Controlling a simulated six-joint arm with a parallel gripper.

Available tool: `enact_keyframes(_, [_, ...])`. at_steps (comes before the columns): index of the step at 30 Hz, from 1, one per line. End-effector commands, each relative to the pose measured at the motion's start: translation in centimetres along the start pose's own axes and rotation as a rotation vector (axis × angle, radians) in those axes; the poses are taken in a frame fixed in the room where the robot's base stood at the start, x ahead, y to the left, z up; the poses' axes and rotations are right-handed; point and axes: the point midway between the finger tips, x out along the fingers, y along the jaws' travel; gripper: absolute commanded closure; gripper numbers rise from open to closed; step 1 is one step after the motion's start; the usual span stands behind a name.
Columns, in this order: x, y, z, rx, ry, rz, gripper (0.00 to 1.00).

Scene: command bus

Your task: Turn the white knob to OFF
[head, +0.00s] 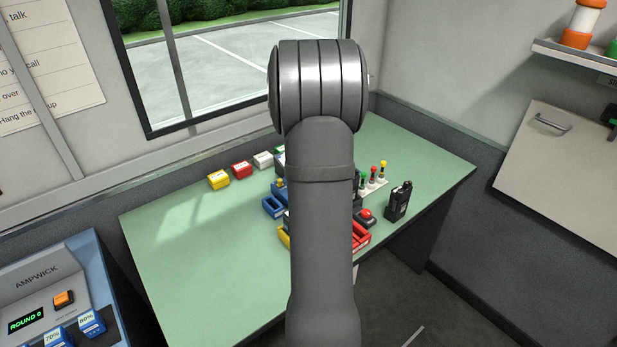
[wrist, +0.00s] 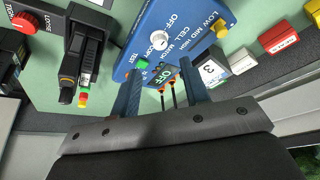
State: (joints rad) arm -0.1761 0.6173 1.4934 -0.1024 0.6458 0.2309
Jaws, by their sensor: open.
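The white knob (wrist: 158,40) sits on a blue panel (wrist: 187,25) in the wrist view. A small dark display (wrist: 165,73) with green letters reading OFF shows between the fingers. In the head view my arm hides the knob and the gripper.
A black handheld device (head: 399,201) stands on the green table (head: 185,265) at right. A red button (head: 366,215) and several coloured blocks are near my arm. The table's left part is clear.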

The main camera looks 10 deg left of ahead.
Motion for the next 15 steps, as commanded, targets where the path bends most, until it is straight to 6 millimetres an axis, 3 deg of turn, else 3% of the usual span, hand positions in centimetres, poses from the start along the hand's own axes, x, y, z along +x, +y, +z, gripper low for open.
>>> enact_keyframes(7, [-5.4, 0.0, -0.1, 0.0, 0.004, -0.001, 0.58])
enact_keyframes(15, [-8.8, 0.0, 0.0, -0.001, 0.001, -0.001, 0.58])
